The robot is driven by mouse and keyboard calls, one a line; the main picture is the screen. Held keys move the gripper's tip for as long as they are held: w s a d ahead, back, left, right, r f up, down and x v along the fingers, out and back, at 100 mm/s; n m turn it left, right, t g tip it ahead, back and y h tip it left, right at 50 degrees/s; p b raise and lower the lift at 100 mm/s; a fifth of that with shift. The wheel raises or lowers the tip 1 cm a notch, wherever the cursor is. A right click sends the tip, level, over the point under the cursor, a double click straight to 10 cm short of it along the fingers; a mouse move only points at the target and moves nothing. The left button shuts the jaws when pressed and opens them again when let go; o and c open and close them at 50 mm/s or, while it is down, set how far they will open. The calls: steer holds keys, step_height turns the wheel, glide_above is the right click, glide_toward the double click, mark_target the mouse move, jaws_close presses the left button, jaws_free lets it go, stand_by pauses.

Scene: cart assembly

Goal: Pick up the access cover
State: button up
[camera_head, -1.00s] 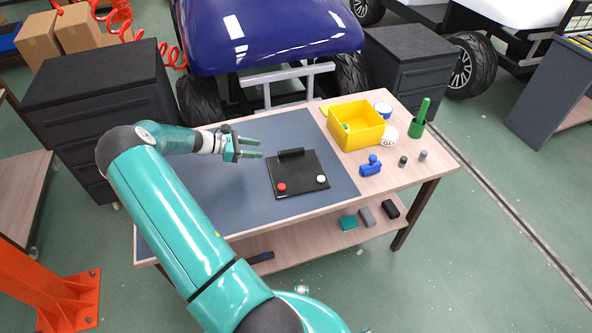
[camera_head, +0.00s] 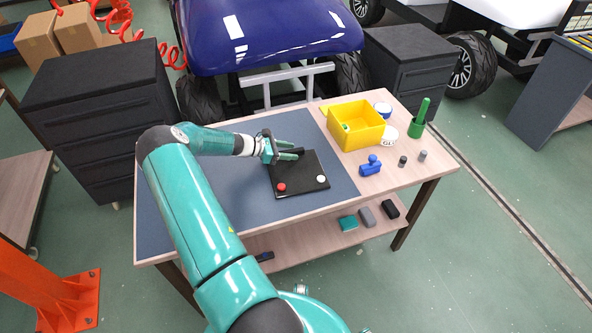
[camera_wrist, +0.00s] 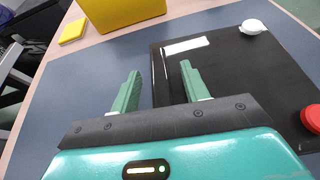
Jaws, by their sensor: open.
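The access cover, which I take to be the black plate (camera_head: 305,176), lies on the grey-blue mat, with a raised black bar along its far edge. A red knob (camera_head: 281,187) and a white knob (camera_head: 321,179) sit on its near side. My gripper (camera_head: 297,153) is open at the bar and partly hides it. In the wrist view, my fingers (camera_wrist: 160,78) reach over the plate's edge, one over the mat and one over the black plate (camera_wrist: 225,75). I cannot tell whether they touch the bar.
A yellow bin (camera_head: 357,128) stands at the back right of the table. Near it are a green holder (camera_head: 417,128), a blue part (camera_head: 371,167) and small grey pegs (camera_head: 422,156). The mat (camera_head: 205,195) is clear to the left. A blue vehicle body (camera_head: 270,35) stands behind the table.

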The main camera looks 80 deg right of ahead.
steer(key=shift+s+d+f, duration=0.1)
steer(key=shift+s+d, duration=0.05)
steer(key=shift+s, duration=0.1)
jaws_close()
